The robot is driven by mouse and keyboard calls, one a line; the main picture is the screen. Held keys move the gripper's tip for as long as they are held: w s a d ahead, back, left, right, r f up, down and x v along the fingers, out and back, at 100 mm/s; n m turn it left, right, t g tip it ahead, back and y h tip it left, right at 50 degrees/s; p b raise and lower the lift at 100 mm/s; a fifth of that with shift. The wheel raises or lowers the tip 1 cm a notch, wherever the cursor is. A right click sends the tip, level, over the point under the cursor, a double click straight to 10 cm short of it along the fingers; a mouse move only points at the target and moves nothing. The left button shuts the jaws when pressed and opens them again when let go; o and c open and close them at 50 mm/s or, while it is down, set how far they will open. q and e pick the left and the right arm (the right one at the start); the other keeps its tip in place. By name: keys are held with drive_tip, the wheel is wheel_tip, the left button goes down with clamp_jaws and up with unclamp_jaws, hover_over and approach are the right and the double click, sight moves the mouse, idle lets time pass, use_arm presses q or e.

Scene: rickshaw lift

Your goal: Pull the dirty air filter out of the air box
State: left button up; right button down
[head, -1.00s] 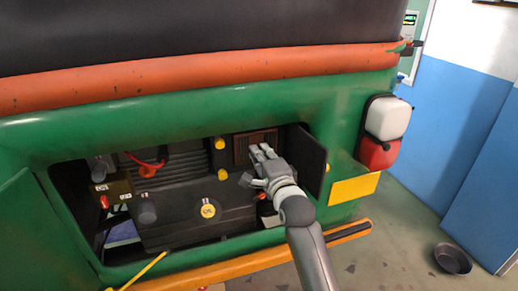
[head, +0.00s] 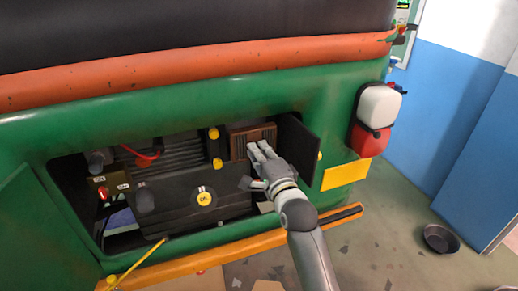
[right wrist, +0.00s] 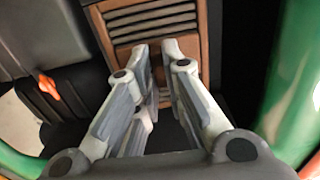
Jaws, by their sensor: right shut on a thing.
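The dirty air filter (head: 240,146) is a brown, box-like piece with a slatted front, at the right side of the engine opening in the head view. Its slats also show in the right wrist view (right wrist: 150,12), at the top centre. My right gripper (head: 262,149) is at the filter's front, its fingers shut on the filter. In the right wrist view the fingertips (right wrist: 158,48) meet at the lower part of the slats. The air box around the filter is mostly hidden in shadow. My left gripper is not in view.
An open dark door (head: 298,148) stands just right of the filter. A yellow knob (head: 217,163) is close on its left. The orange bumper (head: 240,253) runs below the opening.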

drive_tip(key=shift+d, duration=0.1)
drive_tip(key=shift+p+v, duration=1.35)
drive_tip(key=shift+v, duration=1.05)
